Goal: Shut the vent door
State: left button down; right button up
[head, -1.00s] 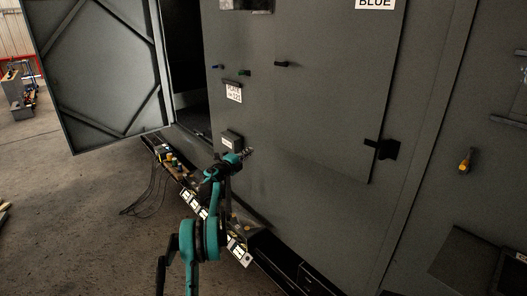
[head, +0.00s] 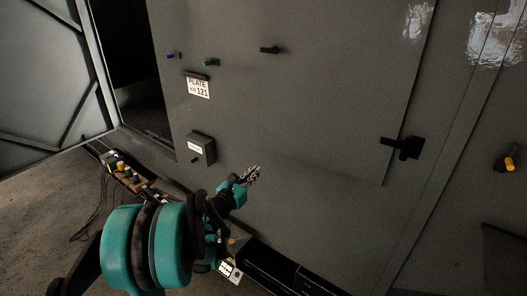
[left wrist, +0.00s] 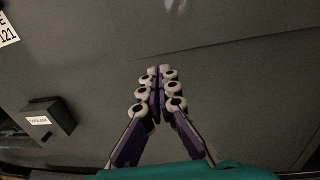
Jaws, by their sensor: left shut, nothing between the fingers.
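A large grey door (head: 40,75) with diagonal ribs stands swung open at the left of the head view, beside a dark opening (head: 135,75) in the enclosure. No label shows whether it is the vent door. A grey front panel (head: 310,110) with a black latch (head: 402,147) lies flat in the enclosure face. My left gripper (head: 253,174) is shut and empty in front of this panel, right of a small box. In the left wrist view its fingertips (left wrist: 160,82) meet; contact with the panel cannot be told. My right gripper is out of view.
The small dark box (head: 201,148) juts from the panel under the plate sign (head: 198,86). Small blue, green and black knobs sit above. A ledge with coloured parts (head: 125,170) and cables runs along the base. Open floor (head: 40,220) lies at the left.

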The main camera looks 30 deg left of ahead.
aim_at(277, 149)
pick_arm(q)
jog(key=w+b, duration=0.3)
jog(key=w, duration=1)
jog(key=shift+w+a, duration=0.15)
jog(key=shift+w, duration=0.3)
jog(key=w+h, duration=0.1)
jog(key=w, duration=0.1)
jog(key=w+m+h, duration=0.1)
jog(key=w, duration=0.2)
jog(key=shift+w+m, duration=0.15)
jog(key=shift+m, duration=0.15)
jog(key=shift+r, duration=0.2)
